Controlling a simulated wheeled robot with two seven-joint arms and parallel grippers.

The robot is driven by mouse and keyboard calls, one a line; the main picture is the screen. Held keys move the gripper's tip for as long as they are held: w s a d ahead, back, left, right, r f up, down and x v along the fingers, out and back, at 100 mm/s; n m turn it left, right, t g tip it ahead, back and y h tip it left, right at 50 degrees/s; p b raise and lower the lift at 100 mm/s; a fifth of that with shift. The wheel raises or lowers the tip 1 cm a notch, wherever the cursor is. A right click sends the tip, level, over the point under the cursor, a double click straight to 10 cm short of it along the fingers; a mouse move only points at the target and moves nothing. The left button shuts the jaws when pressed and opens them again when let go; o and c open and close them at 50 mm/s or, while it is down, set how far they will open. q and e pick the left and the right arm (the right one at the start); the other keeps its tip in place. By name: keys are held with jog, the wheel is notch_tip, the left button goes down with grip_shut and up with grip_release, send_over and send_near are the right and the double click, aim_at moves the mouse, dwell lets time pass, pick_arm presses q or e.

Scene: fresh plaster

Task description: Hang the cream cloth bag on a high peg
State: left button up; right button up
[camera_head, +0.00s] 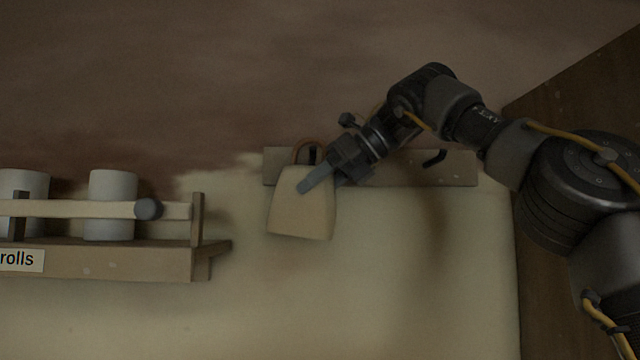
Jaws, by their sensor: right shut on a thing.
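The cream cloth bag (301,212) hangs upright in front of the wall, left of centre, with its brown loop handle (308,146) on top. My right gripper (318,182) reaches in from the right and is shut on the bag near its upper part. A wooden peg board (455,170) is fixed to the wall behind the bag and gripper. A dark piece shows inside the handle loop; I cannot tell whether the handle rests on a peg. My left gripper is out of view.
A wooden shelf (120,262) labelled "rolls" stands out from the wall at the left, with white rolls (112,190) behind a rail (90,209). A brown wooden panel (565,95) is at the right. The wall below the peg board is clear.

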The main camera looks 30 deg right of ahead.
aim_at(319, 201)
jog(key=shift+w+d+f, duration=0.1)
jog(key=shift+w+d, duration=0.05)
jog(key=shift+d, duration=0.1)
dwell(0.4)
jog(key=shift+w+f+b, duration=0.25)
jog(key=shift+f+b, duration=0.45)
jog(key=shift+f, duration=0.05)
jog(key=shift+w+f+b, duration=0.15)
jog(key=shift+f+b, duration=0.25)
jog(key=shift+f, duration=0.15)
jog(key=shift+a+f+b, duration=0.15)
jog(key=shift+f+b, duration=0.15)
jog(key=shift+f, duration=0.25)
jog(key=o, duration=1.9)
jog(key=shift+r, duration=0.5)
jog(key=shift+r, duration=0.15)
jog(key=shift+c, duration=0.7)
